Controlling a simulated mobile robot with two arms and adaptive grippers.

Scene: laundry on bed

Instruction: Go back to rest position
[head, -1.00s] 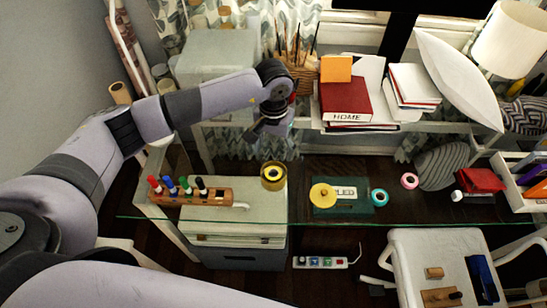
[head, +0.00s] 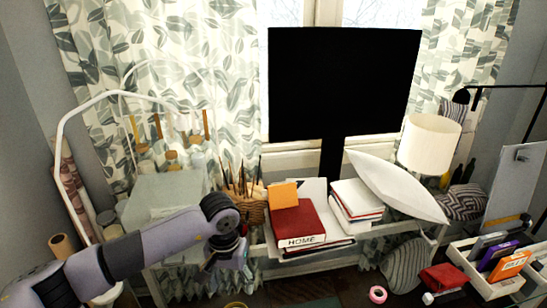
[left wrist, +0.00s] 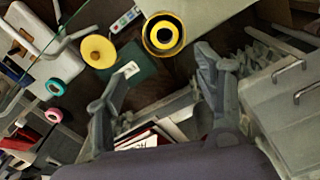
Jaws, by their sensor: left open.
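My left arm comes in from the lower left in the head view. Its gripper (head: 232,262) hangs in front of the grey box, left of the red book marked HOME. In the left wrist view the two fingers of my left gripper (left wrist: 166,68) are spread apart with nothing between them. A yellow tape roll with a dark centre (left wrist: 164,35) lies on the desk beyond the fingertips. My right gripper is not in view.
The red book (head: 300,220), a wicker basket (head: 250,205), a white pillow (head: 400,185) and a lamp (head: 430,145) stand along the back. A pink tape roll (head: 378,294) and a white tray (head: 500,285) are at the right. A black screen (head: 345,85) stands behind.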

